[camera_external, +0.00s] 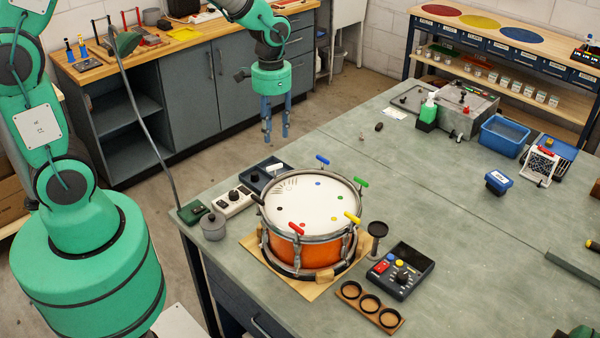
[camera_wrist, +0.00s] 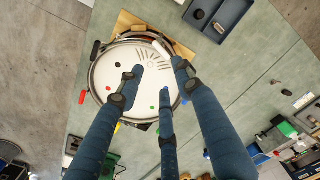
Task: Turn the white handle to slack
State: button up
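The drum (camera_external: 300,250) has an orange shell and a white head, and stands on the bench. Its white handle (camera_external: 275,168) is at the back-left rim, beside a fan of printed marks on the head.
Red (camera_external: 297,229), black (camera_external: 257,199), yellow (camera_external: 352,217), green (camera_external: 361,182) and blue (camera_external: 322,160) handles ring the drum. A dark tray (camera_external: 253,176), white switch box (camera_external: 232,205) and grey pot (camera_external: 213,229) stand left. A control box (camera_external: 400,273) stands right.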

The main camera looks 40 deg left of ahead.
aim_at(275, 166)
jog(key=shift+f, duration=0.2)
notch_tip(275, 166, down, 14)
jog(key=shift+r, duration=0.25)
dwell(0.7)
jog(key=shift+c, duration=0.3)
grip_shut()
